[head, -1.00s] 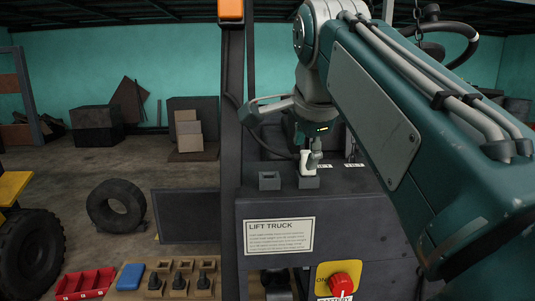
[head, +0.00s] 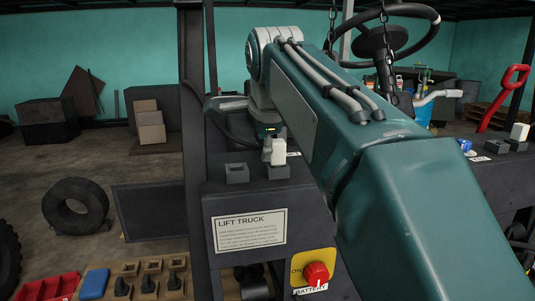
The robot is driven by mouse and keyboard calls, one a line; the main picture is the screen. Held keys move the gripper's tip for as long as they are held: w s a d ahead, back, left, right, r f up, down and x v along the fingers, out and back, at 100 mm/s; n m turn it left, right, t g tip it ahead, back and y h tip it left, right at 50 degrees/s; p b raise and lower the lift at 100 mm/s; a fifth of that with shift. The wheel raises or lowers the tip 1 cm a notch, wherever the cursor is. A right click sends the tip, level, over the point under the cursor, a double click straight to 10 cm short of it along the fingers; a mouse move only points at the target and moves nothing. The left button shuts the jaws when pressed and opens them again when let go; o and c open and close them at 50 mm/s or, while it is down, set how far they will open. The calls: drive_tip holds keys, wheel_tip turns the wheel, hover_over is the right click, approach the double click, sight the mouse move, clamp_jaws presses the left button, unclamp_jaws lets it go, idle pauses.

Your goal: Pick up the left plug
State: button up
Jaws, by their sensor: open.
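A white plug (head: 279,152) stands upright at a dark socket block (head: 278,171) on top of the lift truck's dark console. My gripper (head: 267,150) is open and close beside the plug, on its left in the head view. I cannot tell whether a finger touches the plug. A second dark block (head: 237,174) to the left is empty. Another white plug (head: 519,131) stands on the right-hand console, far from my gripper.
A "LIFT TRUCK" sign (head: 250,231) and a red battery knob (head: 317,274) are on the console front. A dark post (head: 195,120) rises left of the console. Chains, a steering wheel (head: 390,38) and a red lever (head: 502,98) are at the right.

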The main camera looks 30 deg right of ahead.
drive_tip(key=shift+x, duration=0.9)
clamp_jaws()
drive_tip(key=shift+r, duration=0.15)
